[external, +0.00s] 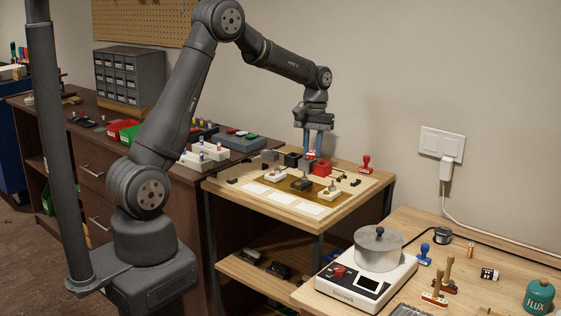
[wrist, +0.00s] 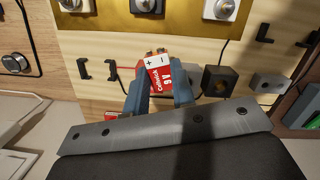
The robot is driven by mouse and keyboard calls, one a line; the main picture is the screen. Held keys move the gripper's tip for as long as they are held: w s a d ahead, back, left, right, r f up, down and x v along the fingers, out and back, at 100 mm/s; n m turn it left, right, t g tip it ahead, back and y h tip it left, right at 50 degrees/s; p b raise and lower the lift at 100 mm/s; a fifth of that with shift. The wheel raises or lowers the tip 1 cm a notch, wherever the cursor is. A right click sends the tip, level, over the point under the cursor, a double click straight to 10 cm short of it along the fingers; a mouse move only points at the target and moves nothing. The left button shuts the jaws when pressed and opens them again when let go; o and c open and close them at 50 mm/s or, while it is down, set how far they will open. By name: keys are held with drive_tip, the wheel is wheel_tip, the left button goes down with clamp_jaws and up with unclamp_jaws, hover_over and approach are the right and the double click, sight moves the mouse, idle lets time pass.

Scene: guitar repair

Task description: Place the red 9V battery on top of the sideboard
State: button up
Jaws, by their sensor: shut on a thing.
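The red 9V battery (wrist: 160,72), with a white label and metal terminals, is between the two blue-grey fingers of my gripper (wrist: 160,92) in the wrist view. My gripper is shut on it. In the external view my gripper (external: 316,150) points down over the light wood workbench, and a bit of red and white shows between the fingertips. The sideboard (external: 92,192) is the dark brown cabinet with drawers on the left in the external view, partly hidden behind my arm.
The workbench (external: 225,190) holds pedals, a red box (external: 321,168), a black box and a red stamp (external: 366,163). On the sideboard stand a grey drawer organizer (external: 130,75), white pedals (external: 205,155) and a grey-blue unit (external: 240,139). A table with a pot (external: 378,248) is at front right.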

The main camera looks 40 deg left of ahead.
drive_tip(key=shift+s+a, duration=0.1)
drive_tip(key=shift+a, duration=0.1)
drive_tip(key=shift+d, duration=0.1)
drive_tip(key=w+d+n, duration=0.1)
drive_tip(key=d, duration=0.2)
drive_tip(key=w+d+f+n, duration=0.1)
drive_tip(key=d, duration=0.3)
drive_tip(key=w+d+n, duration=0.1)
drive_tip(key=d, duration=0.3)
drive_tip(key=shift+f, duration=0.25)
drive_tip(key=s+d+f+n+t, duration=0.1)
drive_tip(key=s+d+f+n, duration=0.2)
drive_tip(key=d, duration=0.9)
drive_tip(key=s+d+f+n+h, duration=0.15)
drive_tip(key=d+n, duration=0.35)
drive_tip(key=d, duration=0.7)
drive_tip(key=s+d+f+n+t, duration=0.1)
drive_tip(key=s+d+f+n, duration=0.15)
drive_tip(key=d, duration=1.05)
drive_tip(key=shift+n, duration=0.45)
drive_tip(key=f, duration=0.8)
drive_tip(key=shift+s+a+f, duration=0.2)
drive_tip(key=shift+s+f, duration=0.05)
drive_tip(key=shift+f, duration=0.05)
drive_tip(key=shift+f, duration=0.1)
drive_tip(key=o, duration=1)
